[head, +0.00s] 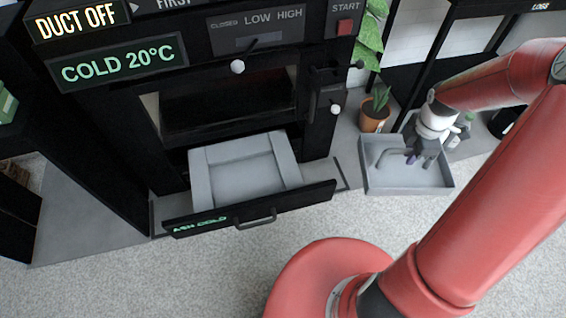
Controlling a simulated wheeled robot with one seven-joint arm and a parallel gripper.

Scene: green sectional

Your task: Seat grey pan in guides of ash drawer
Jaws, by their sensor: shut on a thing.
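The ash drawer (248,209) is pulled out at the bottom of the black stove, its front marked "ASH COLD" with a dark handle. Raised pale strips, which look like its guides (287,160), run along both sides of its empty-looking grey bed. The grey pan (408,184), a shallow tray with low walls and a bent grey handle, is to the right of the drawer. My gripper (424,160) is over the pan, shut on it, seemingly at its handle. The fingertips are small and partly hidden. I cannot tell whether the pan rests on the floor or hangs above it.
The stove (233,100) has knobs and signs reading "DUCT OFF" and "COLD 20°C". A potted plant (374,118) stands behind the pan at left. A dark shelf labelled "LOGS" is at upper right. Pale carpet (150,280) in front of the drawer is clear.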

